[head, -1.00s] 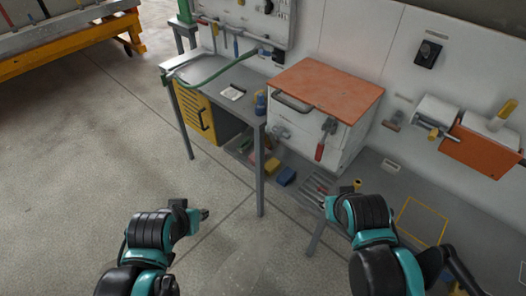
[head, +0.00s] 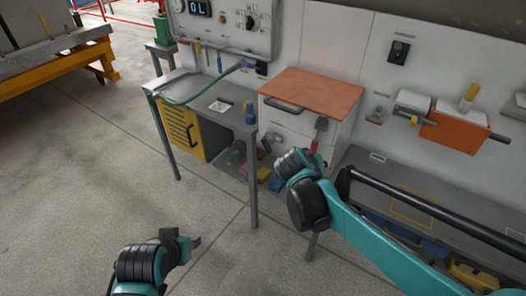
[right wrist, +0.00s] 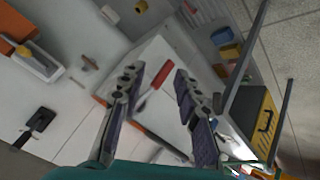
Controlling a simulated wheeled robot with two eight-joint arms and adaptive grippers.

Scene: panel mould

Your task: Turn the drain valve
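A red-handled lever with a grey head (head: 320,128), which looks like the drain valve, is on the front of the white cabinet (head: 290,120) under an orange top. Its handle points down in the head view. In the right wrist view the red handle (right wrist: 162,74) appears beyond and between the fingers of my right gripper (right wrist: 156,76).
A grey bench (head: 215,88) with a green hose and a yellow drawer unit (head: 182,130) stands left of the cabinet. A low grey bench (head: 375,170) runs right, below an orange wall holder (head: 455,133).

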